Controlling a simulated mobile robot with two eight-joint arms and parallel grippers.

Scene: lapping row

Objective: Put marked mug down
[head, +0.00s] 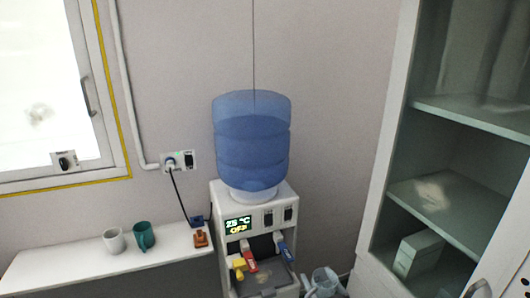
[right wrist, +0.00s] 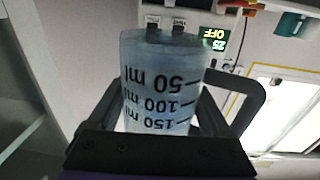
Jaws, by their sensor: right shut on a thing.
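The marked mug (right wrist: 160,85) is translucent, with black ml marks and a dark handle. It fills the middle of the right wrist view, where the picture is upside down, so the mug looks roughly upright. My right gripper (right wrist: 160,102) is shut on it, one finger on each side. In the head view the mug (head: 323,281) shows at the bottom edge, just right of the water dispenser (head: 290,222); the gripper there is mostly cut off. I cannot tell how full the mug is. My left gripper is not in view.
A white counter (head: 60,266) at left carries a white mug (head: 114,240) and a teal mug (head: 144,235); its left part is clear. The dispenser has yellow, red and blue taps and a blue bottle (head: 252,145). A glass-shelved cabinet (head: 440,195) stands at right, holding a box (head: 418,254).

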